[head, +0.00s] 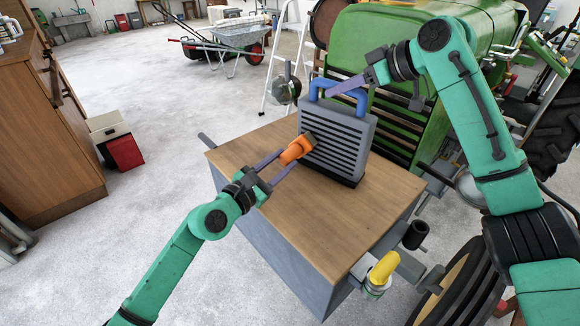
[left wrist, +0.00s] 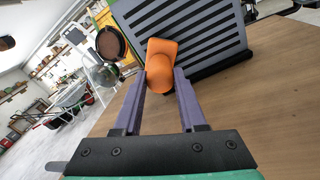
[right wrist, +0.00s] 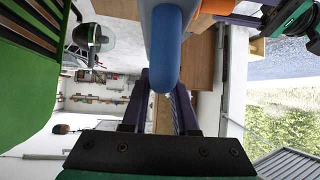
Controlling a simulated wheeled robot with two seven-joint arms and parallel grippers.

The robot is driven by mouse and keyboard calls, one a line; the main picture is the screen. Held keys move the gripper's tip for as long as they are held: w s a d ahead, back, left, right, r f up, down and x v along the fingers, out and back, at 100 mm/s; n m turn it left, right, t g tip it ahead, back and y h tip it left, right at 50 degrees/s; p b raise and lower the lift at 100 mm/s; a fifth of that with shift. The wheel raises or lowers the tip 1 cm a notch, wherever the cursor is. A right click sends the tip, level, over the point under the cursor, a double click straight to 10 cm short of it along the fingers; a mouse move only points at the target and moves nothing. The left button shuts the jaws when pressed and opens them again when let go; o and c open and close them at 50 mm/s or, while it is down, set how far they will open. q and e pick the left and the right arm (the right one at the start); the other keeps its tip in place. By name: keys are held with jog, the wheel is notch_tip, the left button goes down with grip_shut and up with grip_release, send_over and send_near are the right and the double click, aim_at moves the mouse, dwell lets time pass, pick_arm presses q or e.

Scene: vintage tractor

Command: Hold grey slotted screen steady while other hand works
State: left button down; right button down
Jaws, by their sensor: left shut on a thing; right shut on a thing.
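The grey slotted screen (head: 335,145) stands upright on a wooden-topped bench, its slats facing front. A blue handle (head: 340,90) arches over its top. My right gripper (head: 334,93) is shut on the blue handle; the right wrist view shows the handle (right wrist: 167,50) at its fingers. My left gripper (head: 285,161) is shut on an orange piece (head: 296,150) at the screen's left side. The left wrist view shows the orange piece (left wrist: 161,68) between the finger ends, in front of the slats (left wrist: 195,35). The orange piece's far end is partly hidden.
The bench top (head: 290,220) is clear in front of the screen. A green tractor (head: 400,50) stands close behind and to the right. A yellow-handled part (head: 384,268) sticks out at the bench's front right.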

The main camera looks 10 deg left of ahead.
pick_arm(q)
jog(key=shift+s+d, duration=0.65)
jog(key=shift+d, duration=0.55)
jog(key=shift+s+d, duration=0.65)
jog(key=shift+d, duration=0.55)
jog(key=shift+s+d, duration=0.65)
jog(key=shift+d, duration=0.55)
pick_arm(e)
jog(key=shift+f, duration=0.1)
pick_arm(q)
jog(key=shift+s+d, duration=0.4)
jog(key=shift+d, duration=0.45)
jog(key=shift+s+d, duration=0.4)
jog(key=shift+d, duration=0.45)
pick_arm(e)
jog(key=shift+a, duration=0.1)
pick_arm(q)
jog(key=shift+v, duration=2.5)
pick_arm(e)
jog(key=c, duration=0.6)
grip_release()
pick_arm(q)
jog(key=shift+w, duration=0.15)
pick_arm(e)
jog(key=shift+w, duration=0.1)
